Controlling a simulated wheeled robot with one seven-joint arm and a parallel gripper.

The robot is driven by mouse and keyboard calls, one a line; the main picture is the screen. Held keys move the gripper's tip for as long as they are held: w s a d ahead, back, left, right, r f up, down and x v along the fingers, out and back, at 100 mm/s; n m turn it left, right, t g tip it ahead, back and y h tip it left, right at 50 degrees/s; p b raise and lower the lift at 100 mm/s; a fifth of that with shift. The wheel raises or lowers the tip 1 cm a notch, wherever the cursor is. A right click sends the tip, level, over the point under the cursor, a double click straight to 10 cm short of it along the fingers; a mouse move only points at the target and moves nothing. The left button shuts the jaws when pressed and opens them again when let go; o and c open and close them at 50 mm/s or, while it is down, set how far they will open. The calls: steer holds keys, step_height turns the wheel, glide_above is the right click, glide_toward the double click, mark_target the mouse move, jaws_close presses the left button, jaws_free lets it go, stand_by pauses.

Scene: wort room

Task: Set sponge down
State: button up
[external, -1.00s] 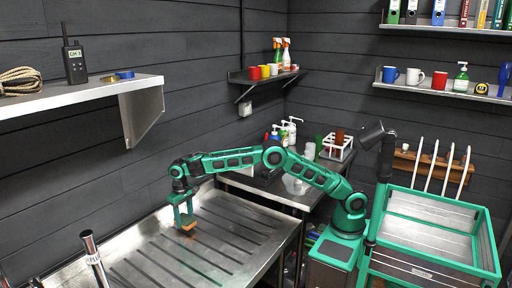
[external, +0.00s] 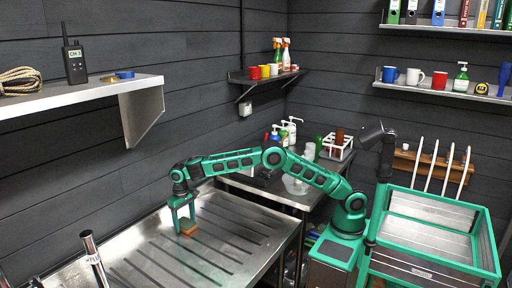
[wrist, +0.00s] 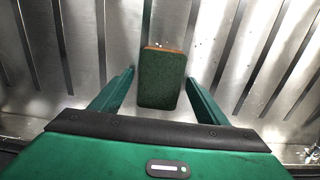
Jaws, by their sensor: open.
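The sponge (external: 187,228) is a small block with an orange-brown body and a dark green scouring face. It rests on the grooved metal draining surface (external: 225,236). In the wrist view the sponge (wrist: 162,78) lies green face up between and slightly beyond my fingers, with a gap on each side. My gripper (external: 184,222) points down over it, and in the wrist view my gripper (wrist: 158,95) is open and holds nothing. The sponge's underside is hidden.
A metal shelf (external: 80,97) with a radio and rope juts from the wall at the left. A tap (external: 93,255) rises at the front left. Bottles (external: 290,130) and a white rack (external: 338,148) stand on the counter behind my arm. The draining surface right of the sponge is clear.

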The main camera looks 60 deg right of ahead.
mark_target(185, 222)
step_height(185, 222, up, 12)
stand_by(0.4)
steer(key=shift+w, duration=0.1)
